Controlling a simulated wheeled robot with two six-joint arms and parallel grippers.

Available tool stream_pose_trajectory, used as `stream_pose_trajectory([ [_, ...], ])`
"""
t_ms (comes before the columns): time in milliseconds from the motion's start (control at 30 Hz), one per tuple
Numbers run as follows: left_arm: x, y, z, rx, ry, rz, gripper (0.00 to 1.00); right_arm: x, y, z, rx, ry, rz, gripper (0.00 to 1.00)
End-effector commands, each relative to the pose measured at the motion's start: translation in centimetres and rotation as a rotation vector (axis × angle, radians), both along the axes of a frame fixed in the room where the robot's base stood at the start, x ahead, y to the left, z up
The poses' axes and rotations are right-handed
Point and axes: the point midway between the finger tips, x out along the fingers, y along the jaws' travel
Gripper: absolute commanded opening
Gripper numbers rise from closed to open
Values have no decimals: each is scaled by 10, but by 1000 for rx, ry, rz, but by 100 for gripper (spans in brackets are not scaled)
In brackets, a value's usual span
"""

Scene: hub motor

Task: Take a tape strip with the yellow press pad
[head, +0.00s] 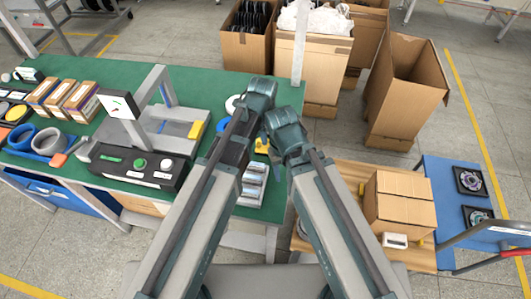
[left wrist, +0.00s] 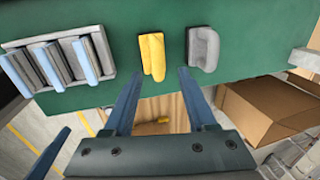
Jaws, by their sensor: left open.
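The yellow press pad (left wrist: 152,55) lies on the green bench top near its edge in the left wrist view. It also shows in the head view (head: 262,146), partly hidden by my arms. My left gripper (left wrist: 157,92) is open and empty, its two fingers apart and pointing toward the pad, with a visible gap before it. A grey tray (left wrist: 10,46) holding several tape strips with pale blue ends (left wrist: 86,60) sits to the left of the pad. In the head view the strip tray (head: 252,182) is near the bench's right edge.
A grey rounded block (left wrist: 204,48) stands right of the pad. Below the bench edge are floor and a cardboard box (left wrist: 262,112). A wooden table (head: 350,172) with a carton (head: 400,203) stands to the right. A grey fixture (head: 165,125) occupies the green bench (head: 205,88).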

Motion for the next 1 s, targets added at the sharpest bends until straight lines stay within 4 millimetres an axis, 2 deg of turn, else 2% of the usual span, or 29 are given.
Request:
stream_pose_trajectory([
  [33, 1, 0, -8, 0, 0, 0, 57, 0, 0, -8, 0, 0, 0, 50],
  [367, 2, 0, -13, 0, 0, 0, 57, 0, 0, -13, 0, 0, 0, 50],
  [733, 9, 3, -56, 0, 0, 1, 57, 0, 0, -56, 0, 0, 0, 50],
  [1000, 10, 3, -58, 0, 0, 0, 57, 0, 0, -58, 0, 0, 0, 50],
])
